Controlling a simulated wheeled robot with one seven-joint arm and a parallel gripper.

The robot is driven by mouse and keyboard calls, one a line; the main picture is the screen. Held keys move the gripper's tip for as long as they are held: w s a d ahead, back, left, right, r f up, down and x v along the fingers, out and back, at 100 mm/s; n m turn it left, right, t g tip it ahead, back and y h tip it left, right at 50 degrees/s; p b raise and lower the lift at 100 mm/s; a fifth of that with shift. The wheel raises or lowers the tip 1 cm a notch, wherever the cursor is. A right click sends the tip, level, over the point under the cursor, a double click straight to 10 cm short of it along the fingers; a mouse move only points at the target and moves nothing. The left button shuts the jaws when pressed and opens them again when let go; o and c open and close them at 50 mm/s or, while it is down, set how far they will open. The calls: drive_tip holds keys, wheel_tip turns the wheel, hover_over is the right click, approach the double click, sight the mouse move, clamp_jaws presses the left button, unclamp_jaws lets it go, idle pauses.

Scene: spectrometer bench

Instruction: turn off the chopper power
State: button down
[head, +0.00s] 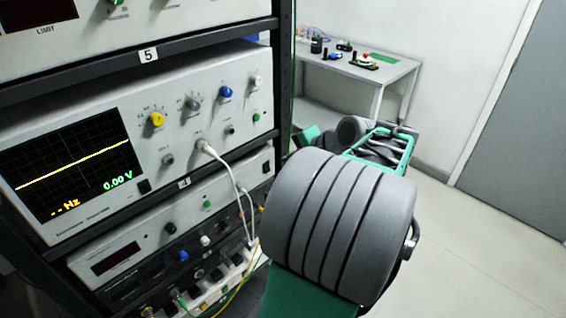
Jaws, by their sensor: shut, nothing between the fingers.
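The rack on the left holds several instruments, and no readable label names the chopper. The large middle unit (215,125) has a lit screen (75,165) with a yellow trace, "-- Hz" and "0.00 V".
White and yellow cables (240,190) hang in front of the lower units beside my arm. A black rack post (284,80) stands at the right edge. A white table (385,72) with small parts stands at the back. Open floor (470,250) and a grey door (515,130) lie right.

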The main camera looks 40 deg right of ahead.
drive_tip(key=v, duration=0.5)
drive_tip(key=shift+d+r, duration=0.25)
drive_tip(key=shift+r, duration=0.2)
drive_tip(key=shift+w+a, duration=0.1)
drive_tip(key=shift+w, duration=0.05)
drive_tip(key=w+a+f+n+g+y, duration=0.1)
drive_tip(key=w+a+f+n+g, duration=0.2)
drive_tip(key=a, duration=0.7)
drive_tip(key=w+a+f+n+g, duration=0.1)
drive_tip(key=w+a+f+n, duration=0.2)
drive_tip(key=a+f+n, duration=0.45)
drive_tip(key=s+a+f+n+g+h, duration=0.1)
drive_tip(key=s+a+f+n+g, duration=0.1)
drive_tip(key=s+a+n, duration=0.45)
drive_tip(key=s+a+f+n+g, duration=0.1)
drive_tip(key=s+a+f+g, duration=0.2)
drive_tip(key=a, duration=0.6)
wheel_tip(320, 180, up, 6)
drive_tip(key=w+d+t, duration=0.1)
drive_tip(key=w+t, duration=0.1)
drive_tip(key=t, duration=0.1)
drive_tip(key=shift+w+f, duration=0.15)
drive_tip(key=shift+w, duration=0.1)
